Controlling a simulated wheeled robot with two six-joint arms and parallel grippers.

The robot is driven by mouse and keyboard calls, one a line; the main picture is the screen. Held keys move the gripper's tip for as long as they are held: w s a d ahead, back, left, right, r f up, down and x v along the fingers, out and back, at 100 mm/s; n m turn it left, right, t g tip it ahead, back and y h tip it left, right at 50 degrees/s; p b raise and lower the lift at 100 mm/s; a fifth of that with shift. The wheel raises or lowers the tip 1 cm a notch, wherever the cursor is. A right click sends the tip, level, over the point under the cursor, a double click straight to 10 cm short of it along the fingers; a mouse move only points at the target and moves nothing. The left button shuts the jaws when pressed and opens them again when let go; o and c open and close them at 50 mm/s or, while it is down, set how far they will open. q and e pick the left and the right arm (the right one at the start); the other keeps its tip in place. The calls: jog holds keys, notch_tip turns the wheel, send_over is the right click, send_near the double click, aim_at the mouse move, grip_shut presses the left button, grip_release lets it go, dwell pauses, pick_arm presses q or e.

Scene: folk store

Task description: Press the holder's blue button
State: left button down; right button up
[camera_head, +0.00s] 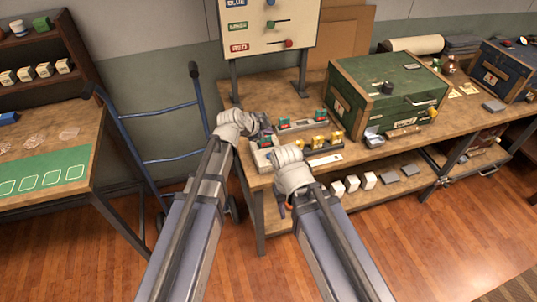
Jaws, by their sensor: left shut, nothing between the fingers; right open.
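A grey holder (262,158) sits at the left front of the wooden workbench, partly hidden by my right wrist. Yellow pieces (320,142) stand to its right. Behind it is a long grey unit (296,126) with red and green parts. I cannot make out a blue button on either; my wrists cover part of this area. My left gripper (266,123) is shut and empty, above the bench's left end, close to the grey unit. My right gripper (281,206) is open, lower and nearer, by the bench's front edge, and mostly hidden by its wrist.
A board (267,28) with BLUE, GREEN and RED sliders stands at the back. A green chest (388,95) fills the bench right of the holder. A blue hand truck (160,135) stands left of the bench. White boxes (353,183) sit on the lower shelf.

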aim_at(268, 156)
pick_arm(q)
jog(key=shift+f, duration=0.15)
notch_tip(268, 156, down, 9)
jog(key=b, duration=0.8)
jog(key=shift+r+b, duration=0.2)
jog(key=shift+b, duration=0.2)
dwell(1.3)
jog(key=shift+f+b, duration=0.4)
jog(key=shift+f+b, duration=0.45)
jog(key=shift+b, duration=0.05)
dwell(0.6)
dwell(0.4)
jog(key=shift+r+p, duration=0.95)
